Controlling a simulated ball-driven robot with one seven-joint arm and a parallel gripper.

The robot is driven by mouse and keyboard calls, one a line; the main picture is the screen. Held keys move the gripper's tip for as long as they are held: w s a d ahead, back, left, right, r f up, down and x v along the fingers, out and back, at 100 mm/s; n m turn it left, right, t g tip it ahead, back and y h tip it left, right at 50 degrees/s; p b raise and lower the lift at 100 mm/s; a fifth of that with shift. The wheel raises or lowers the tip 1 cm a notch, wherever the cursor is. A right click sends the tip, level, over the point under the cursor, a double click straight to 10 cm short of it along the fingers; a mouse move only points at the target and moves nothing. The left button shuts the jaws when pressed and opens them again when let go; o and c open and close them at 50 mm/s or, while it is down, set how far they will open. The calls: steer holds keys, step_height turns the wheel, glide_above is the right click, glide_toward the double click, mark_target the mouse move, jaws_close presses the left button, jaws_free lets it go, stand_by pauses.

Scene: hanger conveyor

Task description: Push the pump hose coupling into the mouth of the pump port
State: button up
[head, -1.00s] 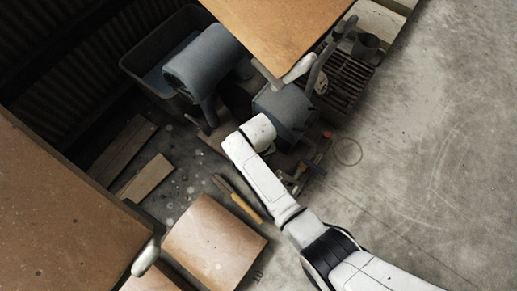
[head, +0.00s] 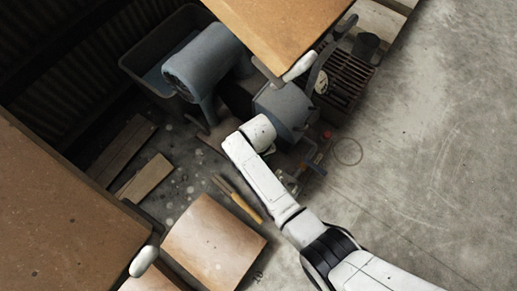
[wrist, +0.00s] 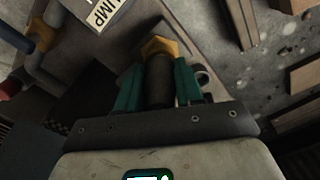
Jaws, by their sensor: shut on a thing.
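In the wrist view my gripper (wrist: 158,88) has two teal fingers shut on a dark cylindrical piece, the pump hose coupling (wrist: 159,72). A brass-coloured hex piece (wrist: 158,46) sits at the coupling's far end. I cannot tell whether it belongs to the coupling or is the mouth of the pump port, nor whether the two touch or are apart. In the head view my arm reaches down beside a blue-grey machine housing (head: 284,108); my gripper and the coupling are hidden there.
A label reading "UMP" (wrist: 101,14) lies beyond the left finger. Blue-grey pipes (wrist: 38,62) run at the left. A small grey ring (wrist: 202,76) sits by the right finger. Wooden boards (head: 145,177) lie at left. A brown panel (head: 275,30) overhangs above. Floor at right is clear.

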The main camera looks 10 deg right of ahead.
steer(key=shift+f+b, duration=0.3)
steer(key=shift+f, duration=0.2)
steer(key=o, duration=0.8)
steer(key=shift+c, duration=0.2)
steer(key=o, duration=0.6)
steer(key=shift+c, duration=0.2)
step_height(320, 180, up, 11)
steer(key=p, duration=0.6)
steer(key=shift+f+p, duration=0.1)
steer(key=shift+p, duration=0.3)
